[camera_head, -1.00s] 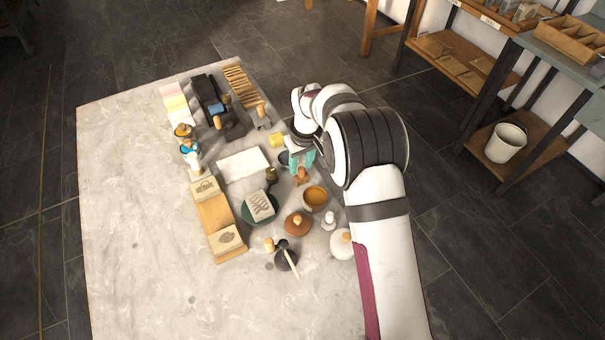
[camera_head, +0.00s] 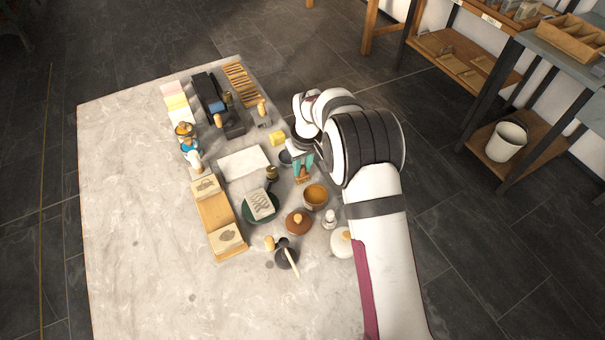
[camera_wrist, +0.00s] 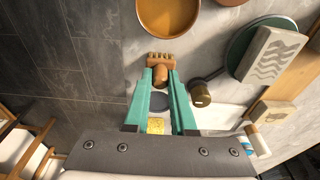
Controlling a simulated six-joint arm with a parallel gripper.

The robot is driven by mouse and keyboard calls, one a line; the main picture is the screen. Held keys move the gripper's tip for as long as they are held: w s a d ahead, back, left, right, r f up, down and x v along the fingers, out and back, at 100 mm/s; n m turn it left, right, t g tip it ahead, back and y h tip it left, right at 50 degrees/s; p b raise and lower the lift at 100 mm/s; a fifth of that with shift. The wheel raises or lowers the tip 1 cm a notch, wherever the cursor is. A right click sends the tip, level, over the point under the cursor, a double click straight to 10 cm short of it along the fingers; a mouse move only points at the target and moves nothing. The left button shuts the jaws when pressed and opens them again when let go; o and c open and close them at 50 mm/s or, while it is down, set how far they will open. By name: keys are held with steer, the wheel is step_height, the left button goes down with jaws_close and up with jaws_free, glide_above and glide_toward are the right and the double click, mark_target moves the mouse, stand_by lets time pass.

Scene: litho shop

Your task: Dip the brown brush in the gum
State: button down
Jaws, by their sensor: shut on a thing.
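My gripper (camera_wrist: 160,75), with teal fingers, is shut on the brown brush (camera_wrist: 161,62). The brush has a brown handle between the fingertips and a wider toothed-looking end pointing away from them. In the head view the brush (camera_head: 303,174) hangs below my gripper (camera_head: 303,162), just behind the bowl. The bowl of amber liquid, which looks like the gum (camera_head: 315,194), stands in front of the brush. It also shows at the top of the wrist view (camera_wrist: 169,14), a short gap ahead of the brush end. The brush appears apart from the bowl.
The table's left front is clear.

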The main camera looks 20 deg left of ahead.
mark_target(302, 167)
steer(key=shift+r, duration=2.55)
steer(key=s+d+r+m, duration=0.1)
steer(key=d+r+m, duration=0.3)
steer(key=d+r, duration=0.8)
steer(key=s+d+r+m, duration=0.2)
steer(key=s+d+r, duration=0.2)
steer(key=d, duration=0.3)
steer(key=s+d+r+m+h, duration=0.1)
steer(key=s+d+r+m, duration=0.2)
steer(key=s+d, duration=0.3)
steer(key=shift+s+d+r+t, duration=0.35)
steer(key=shift+d+r, duration=0.2)
steer(key=shift+r, duration=0.15)
